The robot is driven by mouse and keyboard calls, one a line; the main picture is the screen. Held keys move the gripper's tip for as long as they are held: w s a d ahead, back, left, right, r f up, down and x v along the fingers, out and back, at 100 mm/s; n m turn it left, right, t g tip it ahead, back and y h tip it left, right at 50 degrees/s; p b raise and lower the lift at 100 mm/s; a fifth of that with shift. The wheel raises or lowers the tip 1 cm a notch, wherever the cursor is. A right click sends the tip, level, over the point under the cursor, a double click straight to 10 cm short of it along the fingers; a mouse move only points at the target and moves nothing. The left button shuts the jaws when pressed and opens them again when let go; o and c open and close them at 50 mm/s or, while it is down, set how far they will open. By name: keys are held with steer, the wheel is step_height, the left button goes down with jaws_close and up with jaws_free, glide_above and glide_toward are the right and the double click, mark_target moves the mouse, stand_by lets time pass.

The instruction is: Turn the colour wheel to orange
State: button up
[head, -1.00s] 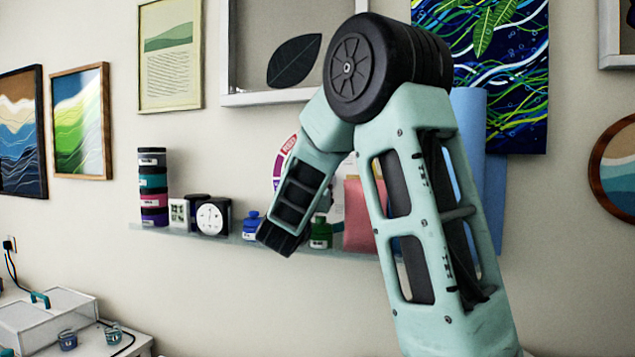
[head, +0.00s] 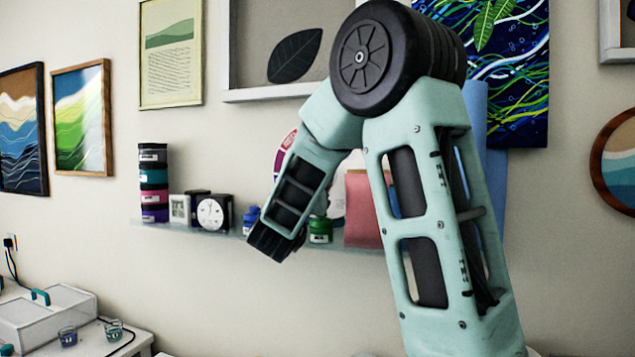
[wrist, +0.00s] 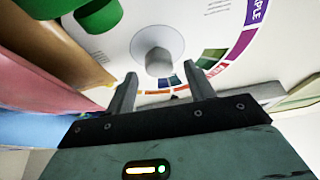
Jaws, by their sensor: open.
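The colour wheel (wrist: 115,48) is a white disc with coloured segments round its rim, one of them labelled PURPLE. In the wrist view it fills the top, with a pale round knob (wrist: 157,52) at its middle. My gripper (wrist: 162,88) is open, its two fingers apart just short of the knob, which shows between and beyond the tips. In the head view the colour wheel (head: 279,160) is mostly hidden behind my arm, with only part of its left rim showing. My fingers are hidden in that view.
The wall shelf (head: 190,230) holds stacked jars (head: 153,185), a round clock (head: 211,214), a blue bottle (head: 251,218), a green jar (head: 320,230) and a pink folder (head: 361,210) close to my arm. A white box (head: 45,315) sits on the table at lower left.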

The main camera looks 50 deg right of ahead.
steer(key=b+v, duration=0.5)
steer(key=v, duration=0.9)
steer(key=shift+a, duration=0.15)
steer(key=shift+s, duration=0.1)
